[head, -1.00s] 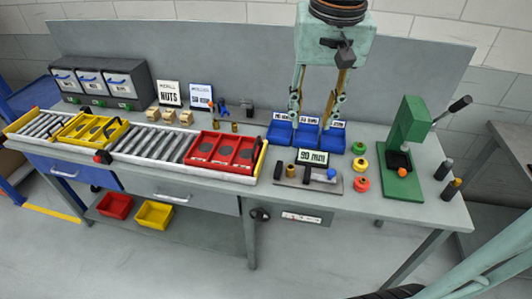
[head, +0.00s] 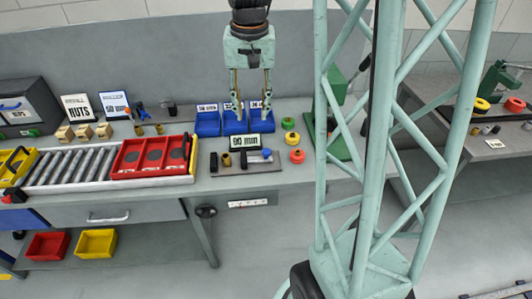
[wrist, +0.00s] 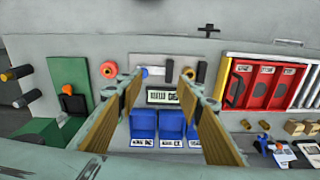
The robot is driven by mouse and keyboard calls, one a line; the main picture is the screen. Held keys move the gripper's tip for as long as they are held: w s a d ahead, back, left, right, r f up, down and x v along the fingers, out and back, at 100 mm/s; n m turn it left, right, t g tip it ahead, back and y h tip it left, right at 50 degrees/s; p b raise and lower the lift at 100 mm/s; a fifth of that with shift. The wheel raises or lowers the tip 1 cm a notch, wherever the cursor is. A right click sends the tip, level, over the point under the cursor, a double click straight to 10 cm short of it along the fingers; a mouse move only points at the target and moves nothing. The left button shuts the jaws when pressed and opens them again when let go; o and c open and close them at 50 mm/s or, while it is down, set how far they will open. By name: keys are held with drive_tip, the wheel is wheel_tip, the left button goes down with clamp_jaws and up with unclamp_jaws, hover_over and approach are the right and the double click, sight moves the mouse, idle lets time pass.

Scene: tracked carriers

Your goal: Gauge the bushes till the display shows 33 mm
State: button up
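My gripper (head: 251,112) is open and empty, pointing down in front of the blue bins. The gauge has a display (head: 245,141) that seems to read 00 mm, though its digits are small. A brass bush (head: 227,159) stands on the gauge base beside dark blocks, with a blue knob (head: 267,153) at its right. Two more brass bushes (head: 158,129) stand on the bench at the left, also in the wrist view (wrist: 265,125). Three labelled blue bins (head: 207,126) stand behind the gauge; their labels are too small to read. In the wrist view the display (wrist: 163,97) shows between my fingers.
A red tray (head: 153,137) sits on the roller conveyor (head: 80,164) at the left. A green press (head: 335,85) is partly hidden behind a mint lattice. Small wooden blocks (head: 84,131) stand behind the conveyor.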

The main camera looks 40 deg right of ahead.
drive_tip(key=m+b, duration=0.1)
drive_tip(key=m, duration=0.1)
hover_over(266, 151)
wheel_tip(266, 151, down, 10)
drive_tip(key=shift+d+g, duration=0.1)
drive_tip(key=shift+g, duration=0.3)
drive_tip(key=shift+f+b, duration=0.9)
drive_tip(key=shift+f, duration=5.95)
drive_tip(key=shift+c, duration=0.2)
clamp_jaws()
